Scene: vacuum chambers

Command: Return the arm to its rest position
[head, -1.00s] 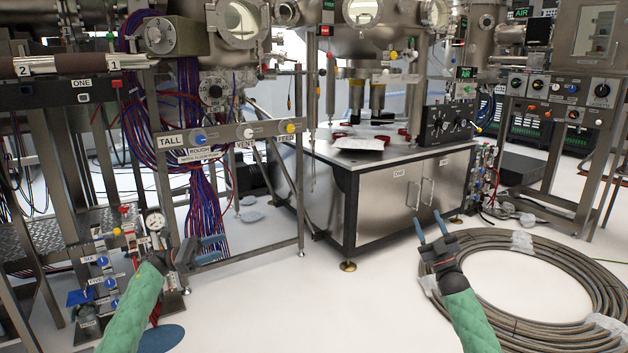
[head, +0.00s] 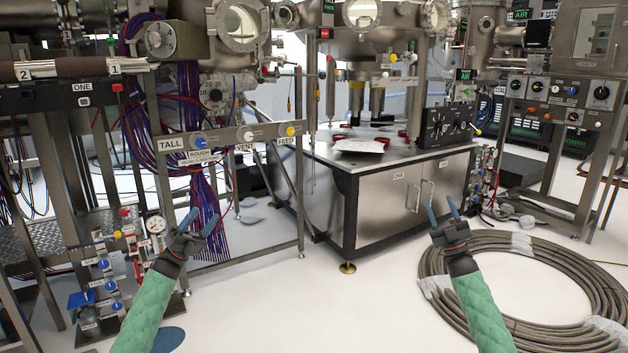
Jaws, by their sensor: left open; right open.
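My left arm, in a green quilted sleeve, comes in from the bottom left of the head view. Its gripper (head: 200,221) is open and empty, with blue fingertips spread in front of the lower part of the valve stand. My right arm, also in a green sleeve, comes up from the bottom right. Its gripper (head: 441,212) is open and empty, with its two blue fingers pointing up in front of the steel cabinet (head: 385,205). Neither gripper holds anything. I cannot tell whether the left fingers are clear of the stand behind them.
A valve panel (head: 225,138) labelled TALL, ROUGH, VENT and FEED stands behind my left gripper. A gauge (head: 156,224) and blue valves are at lower left. A coiled hose (head: 560,262) lies on the floor at right. The white floor (head: 320,310) between the arms is clear.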

